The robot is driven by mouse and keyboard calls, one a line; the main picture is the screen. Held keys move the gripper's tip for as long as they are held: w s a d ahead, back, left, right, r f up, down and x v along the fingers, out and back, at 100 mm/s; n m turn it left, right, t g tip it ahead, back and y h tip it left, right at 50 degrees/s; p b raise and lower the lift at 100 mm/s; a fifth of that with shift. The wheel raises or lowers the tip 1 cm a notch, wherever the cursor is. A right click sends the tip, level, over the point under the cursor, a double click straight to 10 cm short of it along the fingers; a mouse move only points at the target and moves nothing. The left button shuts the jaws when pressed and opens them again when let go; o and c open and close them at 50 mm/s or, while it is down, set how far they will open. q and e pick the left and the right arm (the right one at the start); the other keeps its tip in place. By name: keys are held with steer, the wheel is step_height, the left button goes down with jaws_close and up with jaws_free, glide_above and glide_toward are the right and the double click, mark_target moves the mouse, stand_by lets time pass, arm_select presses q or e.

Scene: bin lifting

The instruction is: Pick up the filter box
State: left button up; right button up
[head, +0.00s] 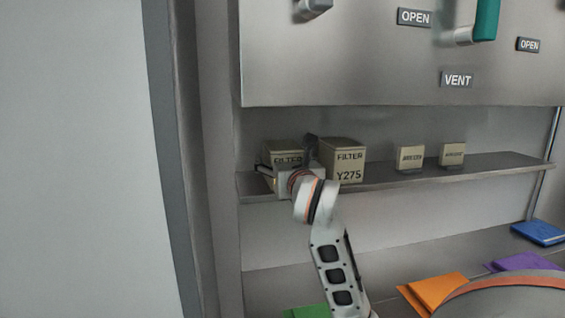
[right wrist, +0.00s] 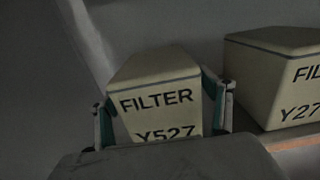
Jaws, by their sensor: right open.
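A beige filter box marked Y527 (right wrist: 155,82) stands at the left end of the shelf; in the head view this box (head: 282,147) is partly hidden behind my right gripper. My right gripper (head: 288,160) is open in front of it. In the right wrist view, the fingers of my right gripper (right wrist: 162,112) are on either side of the box, and the lower front is hidden by the gripper body. Whether the fingers touch the box I cannot tell. A second filter box marked Y275 (head: 347,160) stands just to the right, also in the right wrist view (right wrist: 275,78). My left gripper is not in view.
The metal shelf (head: 385,180) also holds two small beige boxes (head: 410,158) (head: 453,154) further right. A panel (head: 350,60) with OPEN and VENT labels hangs above. Green, orange, purple and blue items lie on the lower surface. A wall stands close on the left.

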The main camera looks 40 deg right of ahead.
steer(key=shift+w+d, duration=0.1)
steer(key=shift+w, duration=0.15)
steer(key=c, duration=1.4)
steer(key=shift+r, duration=0.15)
